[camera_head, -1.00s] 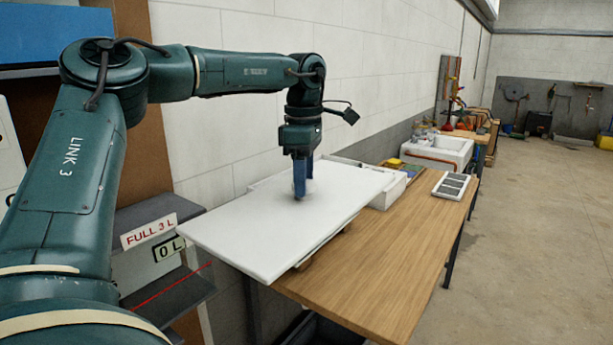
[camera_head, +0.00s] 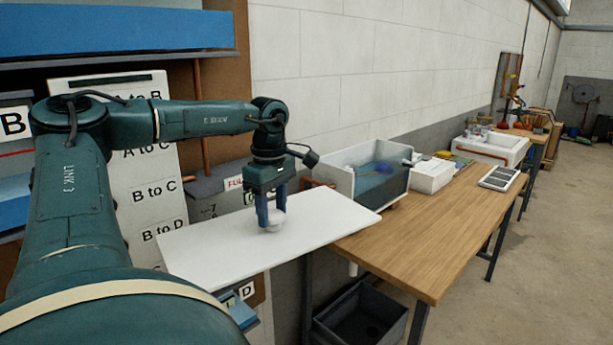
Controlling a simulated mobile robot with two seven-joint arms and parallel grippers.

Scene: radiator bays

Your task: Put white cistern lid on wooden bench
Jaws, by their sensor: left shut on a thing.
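The white cistern lid (camera_head: 318,227) is a broad flat white slab held level in the air, mostly left of the bench. Its right end comes up to the bench's near left corner in the picture; I cannot tell whether it touches. My left gripper (camera_head: 271,217) points down, shut on the round pale knob on the lid's top. The wooden bench (camera_head: 430,235) stands right of the lid with its top largely bare. My right gripper is not in view.
An open white cistern (camera_head: 385,157) with bluish water stands at the bench's back left. A white box (camera_head: 432,177) and a panelled tray (camera_head: 499,178) lie farther along. A dark crate (camera_head: 361,318) is below the bench. A lettered board (camera_head: 150,190) stands behind my arm.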

